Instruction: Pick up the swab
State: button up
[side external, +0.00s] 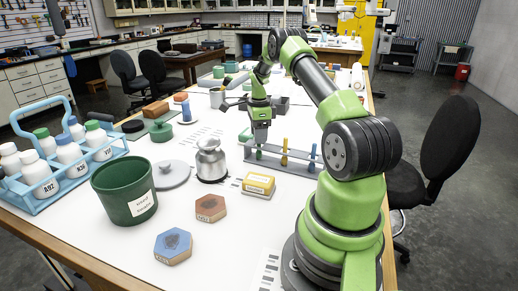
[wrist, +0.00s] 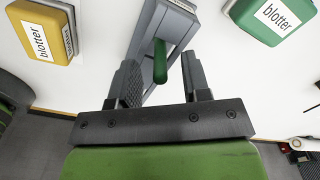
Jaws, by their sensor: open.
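A grey-blue rack (side external: 283,160) stands on the white table and holds upright swabs, among them a yellow one (side external: 284,152) and a blue one (side external: 312,155). The rack (wrist: 148,22) also shows in the wrist view, with a green swab (wrist: 160,62) at its near end. My gripper (side external: 261,140) points down over the left end of the rack. In the wrist view my gripper (wrist: 160,68) is open, with the green swab between its fingers and a gap on each side. The side view does not show the green swab clearly.
A yellow blotter (side external: 258,184) lies in front of the rack and a green blotter (wrist: 272,18) lies on its other side. A metal jar (side external: 211,160), a green bin (side external: 124,190), two hexagonal blocks and a blue bottle carrier (side external: 62,170) stand to the left.

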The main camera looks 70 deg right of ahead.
jog(key=shift+f, duration=0.65)
grip_shut()
notch_tip(320, 180, up, 9)
jog(key=shift+r, duration=0.55)
jog(key=c, duration=0.8)
grip_release()
jog(key=shift+w, duration=0.1)
grip_shut()
